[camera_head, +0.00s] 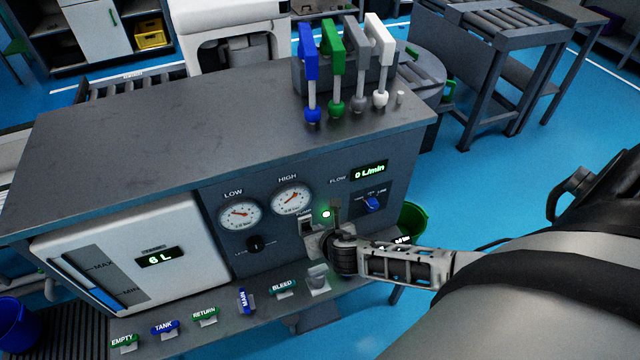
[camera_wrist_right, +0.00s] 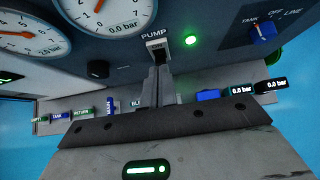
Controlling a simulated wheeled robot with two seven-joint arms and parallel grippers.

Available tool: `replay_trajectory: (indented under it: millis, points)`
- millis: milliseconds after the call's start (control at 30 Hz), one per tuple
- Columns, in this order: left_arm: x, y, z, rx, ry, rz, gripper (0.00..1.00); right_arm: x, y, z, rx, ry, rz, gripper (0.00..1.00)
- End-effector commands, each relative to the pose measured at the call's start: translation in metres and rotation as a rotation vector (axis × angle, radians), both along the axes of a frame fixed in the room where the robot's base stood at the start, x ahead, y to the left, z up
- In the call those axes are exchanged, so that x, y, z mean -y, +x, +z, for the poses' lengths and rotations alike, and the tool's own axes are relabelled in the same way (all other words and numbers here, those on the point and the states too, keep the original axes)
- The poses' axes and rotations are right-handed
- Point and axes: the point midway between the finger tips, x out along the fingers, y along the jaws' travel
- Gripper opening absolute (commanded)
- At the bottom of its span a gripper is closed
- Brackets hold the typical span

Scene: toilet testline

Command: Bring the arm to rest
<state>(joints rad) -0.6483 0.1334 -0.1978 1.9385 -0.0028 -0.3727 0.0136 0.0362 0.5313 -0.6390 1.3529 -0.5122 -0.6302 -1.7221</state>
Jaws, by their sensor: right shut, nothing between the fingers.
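My right arm reaches in from the right in the head view. Its gripper (camera_head: 314,241) is at the front panel of the test bench, just below the pump switch (camera_head: 305,224). In the right wrist view the fingers (camera_wrist_right: 159,72) are shut together with nothing between them. Their tips are right under the pump switch (camera_wrist_right: 157,46); I cannot tell whether they touch it. A green lamp (camera_wrist_right: 190,41) beside the switch is lit. My left gripper is not in view.
The bench top (camera_head: 150,130) carries upright blue, green, grey and white handles (camera_head: 335,70). A ledge with small labelled valves (camera_head: 205,316) runs below the panel. A selector knob (camera_head: 372,203) is right of the lamp. Blue floor (camera_head: 480,190) lies open to the right.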

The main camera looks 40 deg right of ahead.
Motion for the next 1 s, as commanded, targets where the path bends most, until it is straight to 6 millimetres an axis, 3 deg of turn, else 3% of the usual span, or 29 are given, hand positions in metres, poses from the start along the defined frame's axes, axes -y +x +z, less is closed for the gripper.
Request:
replay_trajectory:
  millis: [333,467,567,700,800,1000]
  points:
    - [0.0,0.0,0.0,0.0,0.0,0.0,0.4,-0.001,0.0,0.0,0.001,0.002,-0.001,0.0]
    - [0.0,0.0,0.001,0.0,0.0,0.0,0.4,-0.015,-0.008,0.004,0.01,0.111,-0.093,0.0]
    - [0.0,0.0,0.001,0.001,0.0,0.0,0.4,-0.041,-0.027,0.018,0.028,0.357,-0.325,0.0]
    - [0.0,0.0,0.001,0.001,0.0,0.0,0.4,-0.075,-0.072,0.052,0.039,0.828,-0.856,0.0]
    - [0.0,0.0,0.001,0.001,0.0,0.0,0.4,-0.086,-0.101,0.075,0.042,1.068,-1.188,0.0]
    - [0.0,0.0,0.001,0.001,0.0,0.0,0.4,-0.093,-0.144,0.11,0.053,1.336,-1.654,0.0]
